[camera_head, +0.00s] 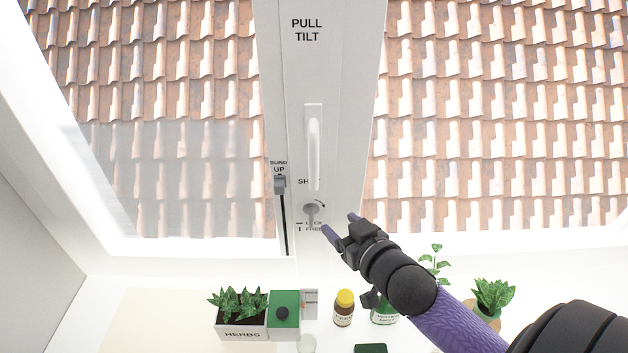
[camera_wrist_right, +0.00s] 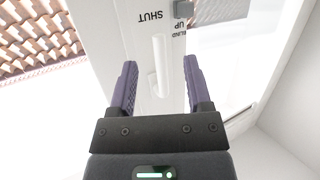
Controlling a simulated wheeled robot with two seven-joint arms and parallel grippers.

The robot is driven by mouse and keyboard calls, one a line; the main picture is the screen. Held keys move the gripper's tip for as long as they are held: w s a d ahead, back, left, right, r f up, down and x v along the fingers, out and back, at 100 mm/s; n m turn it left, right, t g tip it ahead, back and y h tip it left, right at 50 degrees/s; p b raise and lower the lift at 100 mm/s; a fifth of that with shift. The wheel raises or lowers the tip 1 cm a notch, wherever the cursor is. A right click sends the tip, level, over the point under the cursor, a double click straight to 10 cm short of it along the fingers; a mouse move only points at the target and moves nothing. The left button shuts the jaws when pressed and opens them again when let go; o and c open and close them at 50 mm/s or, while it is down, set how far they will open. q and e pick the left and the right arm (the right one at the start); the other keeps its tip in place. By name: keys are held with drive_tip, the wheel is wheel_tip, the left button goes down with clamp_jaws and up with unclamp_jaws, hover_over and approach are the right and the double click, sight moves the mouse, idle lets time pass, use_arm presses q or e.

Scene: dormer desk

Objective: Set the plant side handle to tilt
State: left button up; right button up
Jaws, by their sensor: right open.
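The white window handle (camera_head: 314,155) is on the white centre post, its grip hanging down towards the partly covered "SH" label. "PULL TILT" is printed above it. My right gripper (camera_head: 339,224) is open and empty, below and to the right of the handle, beside the lock knob. In the right wrist view the picture is upside down; the handle (camera_wrist_right: 160,62) shows between the two spread fingers of the right gripper (camera_wrist_right: 159,68), beyond them, with the "SHUT" label above. Contact is not visible. My left gripper is not in view.
A round lock knob (camera_head: 313,210) sits below the handle, and a grey blind slider (camera_head: 280,185) is left of it. On the sill stand a herb planter (camera_head: 242,330), a green box (camera_head: 284,310), a brown bottle (camera_head: 343,310) and a potted plant (camera_head: 493,296).

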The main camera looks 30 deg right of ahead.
sight(317, 171)
drive_tip(key=w+r+t, duration=0.1)
drive_tip(key=w, duration=0.3)
drive_tip(key=w+d+r+t+y, duration=0.1)
drive_tip(key=w+r, duration=0.1)
drive_tip(key=w, duration=0.2)
drive_tip(key=w+r, duration=0.1)
drive_tip(key=w, duration=0.3)
drive_tip(key=shift+d+r+n+t+y+p, duration=0.15)
drive_tip(key=shift+r+n+t+y+p, duration=0.15)
drive_tip(key=shift+r+n+t+p, duration=0.1)
drive_tip(key=shift+f, duration=0.1)
drive_tip(key=shift+c, duration=0.4)
drive_tip(key=shift+s, duration=0.1)
clamp_jaws()
